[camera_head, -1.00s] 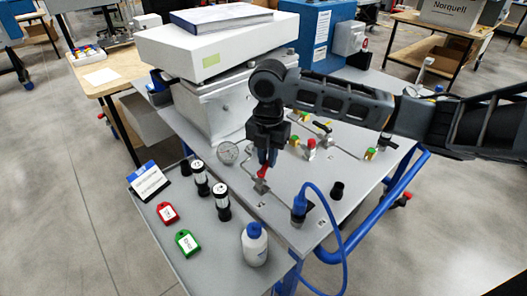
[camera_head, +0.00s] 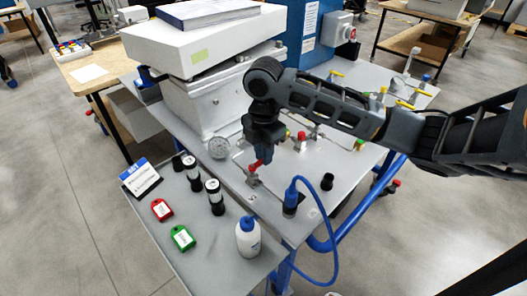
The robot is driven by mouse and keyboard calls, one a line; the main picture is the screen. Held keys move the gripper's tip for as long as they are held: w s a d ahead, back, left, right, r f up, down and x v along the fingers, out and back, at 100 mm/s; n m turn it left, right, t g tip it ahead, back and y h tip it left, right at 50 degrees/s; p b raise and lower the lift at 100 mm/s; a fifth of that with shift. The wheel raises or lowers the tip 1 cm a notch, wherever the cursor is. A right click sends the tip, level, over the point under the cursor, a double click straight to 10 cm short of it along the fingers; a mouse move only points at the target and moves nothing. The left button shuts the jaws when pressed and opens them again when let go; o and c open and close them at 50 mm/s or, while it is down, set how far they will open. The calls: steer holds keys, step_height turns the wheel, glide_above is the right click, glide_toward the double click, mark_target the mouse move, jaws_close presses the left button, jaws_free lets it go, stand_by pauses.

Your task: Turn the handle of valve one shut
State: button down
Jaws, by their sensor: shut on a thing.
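Valve one appears to be the small metal valve (camera_head: 252,181) on the grey table top, with a red handle (camera_head: 256,166). The red handle rises at a tilt from the valve body. My gripper (camera_head: 262,156) points down at it from above and is shut on the red handle. The fingers hide the handle's upper part.
A round gauge (camera_head: 219,148) stands left of the valve. A blue connector with a hose (camera_head: 291,196) stands in front. A white box (camera_head: 205,40) stands behind.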

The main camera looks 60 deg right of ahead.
steer(key=c, duration=1.1)
jaws_free()
steer(key=shift+r, duration=3.9)
